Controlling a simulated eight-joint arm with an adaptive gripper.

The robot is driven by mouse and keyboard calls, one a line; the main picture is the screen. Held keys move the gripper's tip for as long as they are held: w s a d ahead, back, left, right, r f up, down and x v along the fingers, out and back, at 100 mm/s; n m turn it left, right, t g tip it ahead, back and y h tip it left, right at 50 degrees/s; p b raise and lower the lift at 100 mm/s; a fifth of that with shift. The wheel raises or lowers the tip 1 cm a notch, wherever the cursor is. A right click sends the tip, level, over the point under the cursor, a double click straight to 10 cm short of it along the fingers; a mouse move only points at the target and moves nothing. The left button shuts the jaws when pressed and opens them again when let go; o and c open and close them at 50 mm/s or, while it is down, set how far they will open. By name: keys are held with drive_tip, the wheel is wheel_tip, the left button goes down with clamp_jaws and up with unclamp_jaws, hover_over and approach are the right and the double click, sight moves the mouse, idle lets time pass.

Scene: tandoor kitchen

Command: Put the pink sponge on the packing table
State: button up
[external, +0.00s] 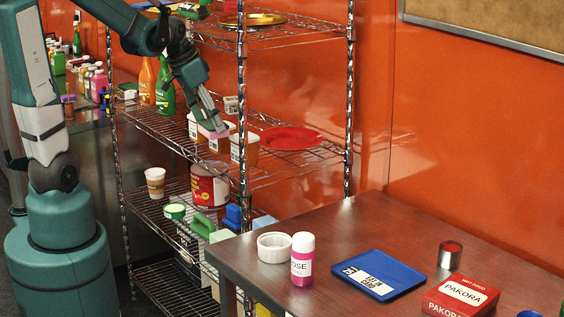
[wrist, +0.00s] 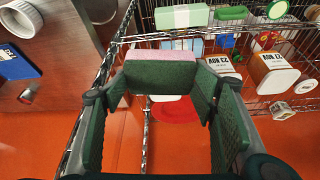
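The pink sponge (wrist: 161,55) is held between the two fingertips of my gripper (wrist: 160,85) in the wrist view; it spans the gap between them. In the external view the pink sponge (external: 214,133) shows as a small pink patch at the tip of my gripper (external: 212,125), in front of the middle shelf of the wire rack. The dark packing table (external: 345,228) stands at the lower right, apart from my gripper. The table also shows at the upper left of the wrist view (wrist: 75,30).
The wire rack (external: 243,180) has metal posts and holds tubs and a red plate (external: 291,138). The table's back middle is bare.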

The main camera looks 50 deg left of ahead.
drive_tip(key=s+d+r+m+h+b, duration=0.1)
drive_tip(key=d+r, duration=0.1)
drive_tip(key=d, duration=0.8)
drive_tip(key=s+d+r+m+b, duration=0.1)
drive_tip(key=s+d+r+m, duration=0.15)
drive_tip(key=d, duration=0.75)
drive_tip(key=w+d+f+m+g+h+p, duration=0.1)
drive_tip(key=w+d+f+m, duration=0.15)
drive_tip(key=w+d, duration=0.45)
drive_tip(key=w+d+f+m+g+h, duration=0.1)
drive_tip(key=w+d+m, duration=0.3)
drive_tip(key=w, duration=0.6)
drive_tip(key=w+d+f+m+g+h+p, duration=0.1)
drive_tip(key=w+d+f+m+g, duration=0.1)
drive_tip(key=w+d+f+m, duration=0.4)
drive_tip(key=shift+w+d+f+g, duration=0.3)
drive_tip(key=shift+w+d+f, duration=2.5)
drive_tip(key=shift+f, duration=0.1)
drive_tip(key=shift+f, duration=0.1)
drive_tip(key=shift+f, duration=3.05)
drive_tip(key=shift+f, duration=1.85)
